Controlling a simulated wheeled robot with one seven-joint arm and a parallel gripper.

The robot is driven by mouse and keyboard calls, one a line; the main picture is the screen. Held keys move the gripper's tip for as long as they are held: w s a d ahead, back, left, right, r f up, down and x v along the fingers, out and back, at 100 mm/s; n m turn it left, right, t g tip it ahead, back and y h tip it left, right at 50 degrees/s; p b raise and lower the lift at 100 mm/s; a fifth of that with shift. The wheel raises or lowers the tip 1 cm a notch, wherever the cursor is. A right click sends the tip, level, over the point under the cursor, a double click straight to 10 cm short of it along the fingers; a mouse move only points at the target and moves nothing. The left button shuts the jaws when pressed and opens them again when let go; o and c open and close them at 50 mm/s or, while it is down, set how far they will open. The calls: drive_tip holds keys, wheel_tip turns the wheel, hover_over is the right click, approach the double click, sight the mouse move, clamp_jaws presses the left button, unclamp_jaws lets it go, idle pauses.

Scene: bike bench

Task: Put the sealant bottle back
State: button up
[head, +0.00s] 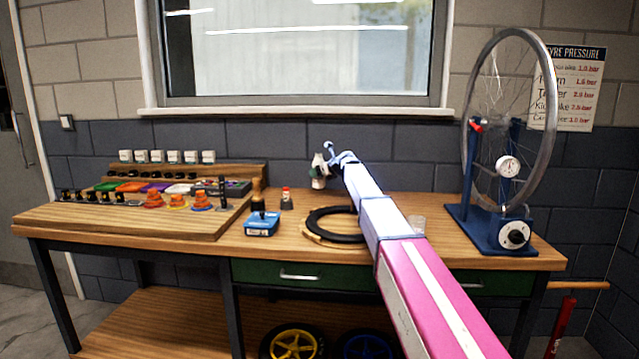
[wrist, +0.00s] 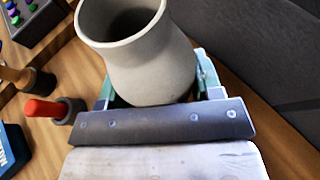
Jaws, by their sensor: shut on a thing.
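My gripper (head: 328,167) is raised over the back of the workbench, left of my arm. It is shut on a pale grey-white bottle, which I take to be the sealant bottle (head: 318,172). In the wrist view the sealant bottle (wrist: 150,60) fills the space between the fingers of my gripper (wrist: 152,92). It has a waisted body, a flared rim and a dark opening at the top. Its lower part is hidden behind the gripper. In the head view it looks about upright and clear of the bench top.
A raised rack (head: 190,172) with small parts is at left. A wheel stand (head: 490,225) is at right.

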sight(324, 180)
drive_tip(key=shift+d+f, duration=0.15)
drive_tip(key=shift+f, duration=1.95)
drive_tip(key=o, duration=1)
drive_tip(key=shift+o, duration=0.2)
drive_tip(key=v, duration=1.2)
drive_tip(key=shift+r, duration=0.15)
